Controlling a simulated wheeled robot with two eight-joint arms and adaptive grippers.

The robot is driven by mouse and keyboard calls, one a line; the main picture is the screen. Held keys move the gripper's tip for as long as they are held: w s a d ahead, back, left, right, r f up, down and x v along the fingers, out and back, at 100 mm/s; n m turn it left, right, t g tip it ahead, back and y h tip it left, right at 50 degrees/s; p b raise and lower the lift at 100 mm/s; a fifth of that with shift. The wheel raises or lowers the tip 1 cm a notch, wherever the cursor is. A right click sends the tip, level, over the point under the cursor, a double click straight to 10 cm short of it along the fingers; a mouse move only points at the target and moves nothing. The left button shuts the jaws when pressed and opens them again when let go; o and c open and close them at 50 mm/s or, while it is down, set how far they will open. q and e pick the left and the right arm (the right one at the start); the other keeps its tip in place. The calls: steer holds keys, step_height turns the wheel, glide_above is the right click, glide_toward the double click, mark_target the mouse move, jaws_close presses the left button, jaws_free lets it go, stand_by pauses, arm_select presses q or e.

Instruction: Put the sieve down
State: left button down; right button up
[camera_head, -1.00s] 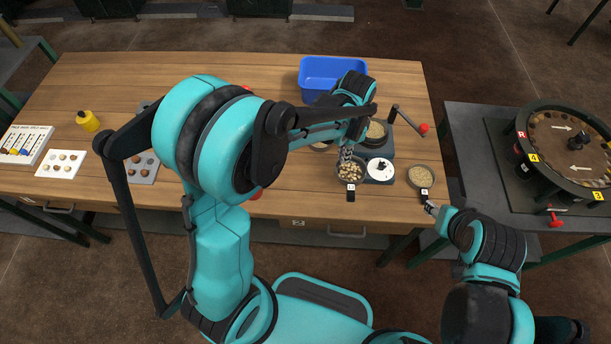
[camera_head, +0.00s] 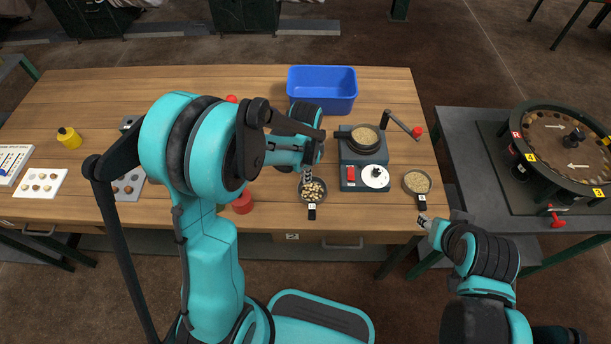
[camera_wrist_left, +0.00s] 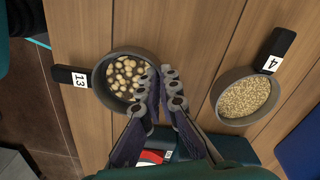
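A dark round sieve (camera_head: 313,192) with pale lumps and a handle marked 13 is at the table's front. It also shows in the left wrist view (camera_wrist_left: 111,91). My left gripper (camera_head: 307,176) is over its far rim. In the left wrist view the fingers (camera_wrist_left: 158,88) are close together at the rim, one on the inner side, and look shut on it. Whether the sieve touches the table is unclear. Another sieve (camera_head: 417,182) with fine grain lies near the right front corner, its handle towards my right gripper (camera_head: 424,218), whose fingers are too small to read.
A grey device (camera_head: 350,175) with a red switch and a grain pan (camera_head: 365,139) stands right of the sieve. A round pan marked 4 (camera_wrist_left: 243,96) lies beyond it. A blue bin (camera_head: 322,90) is at the back. A red-topped item (camera_head: 243,203) stands to the left.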

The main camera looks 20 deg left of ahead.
arm_select(q)
steer(key=shift+f, duration=0.1)
steer(key=c, duration=1.7)
jaws_free()
steer(key=shift+r, duration=0.25)
step_height(320, 180, up, 11)
steer(key=p, duration=0.4)
steer(key=s+r+n+t, duration=0.2)
steer(key=s+r+n, duration=0.1)
steer(key=s, duration=0.1)
steer(key=s+a+r+n+t, duration=0.1)
steer(key=s+r+n+t, duration=0.1)
steer(key=s+n, duration=0.1)
steer(key=s+r+n+t, duration=0.3)
steer(key=s+n, duration=0.1)
steer(key=s, duration=0.2)
steer(key=shift+a+r, duration=0.35)
